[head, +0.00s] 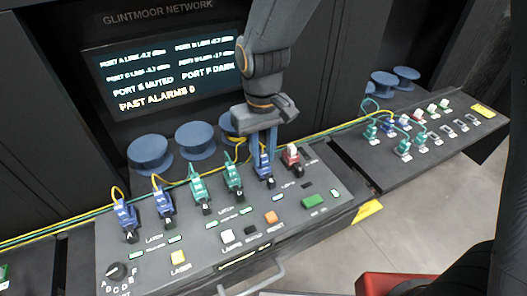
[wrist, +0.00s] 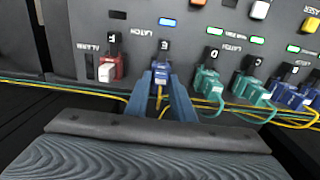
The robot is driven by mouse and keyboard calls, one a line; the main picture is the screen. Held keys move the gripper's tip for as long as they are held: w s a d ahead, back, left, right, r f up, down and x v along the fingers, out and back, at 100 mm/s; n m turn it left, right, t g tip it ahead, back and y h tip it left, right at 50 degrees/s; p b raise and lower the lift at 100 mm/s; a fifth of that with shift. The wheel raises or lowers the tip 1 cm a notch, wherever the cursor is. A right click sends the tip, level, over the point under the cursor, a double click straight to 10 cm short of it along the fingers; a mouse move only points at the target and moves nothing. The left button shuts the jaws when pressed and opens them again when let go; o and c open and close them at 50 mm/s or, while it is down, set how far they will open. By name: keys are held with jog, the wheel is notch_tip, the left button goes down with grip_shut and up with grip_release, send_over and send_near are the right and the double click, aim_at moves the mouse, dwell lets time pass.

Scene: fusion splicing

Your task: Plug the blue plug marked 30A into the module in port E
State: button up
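The blue plug (head: 264,163) stands at port E of the module (head: 150,240), with a yellow cable from its back. In the wrist view the plug (wrist: 160,76) is lined up with the port marked E and appears seated in it; its depth is hard to tell. The 30A marking is not readable. My gripper (head: 264,142) is above the plug with a finger on each side. In the wrist view the fingers (wrist: 161,85) appear closed on its sides.
Teal plugs (wrist: 207,90) stand beside port E, with blue plugs (head: 126,214) farther left. A white-and-red plug (head: 291,154) is at port F. The light by E (wrist: 167,21) is blue; others are green. The screen (head: 165,75) reads port E muted. A side shelf (head: 385,160) holds more plugs.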

jog(key=shift+o, duration=1.3)
jog(key=shift+r+b, duration=1)
jog(key=shift+r, duration=2.9)
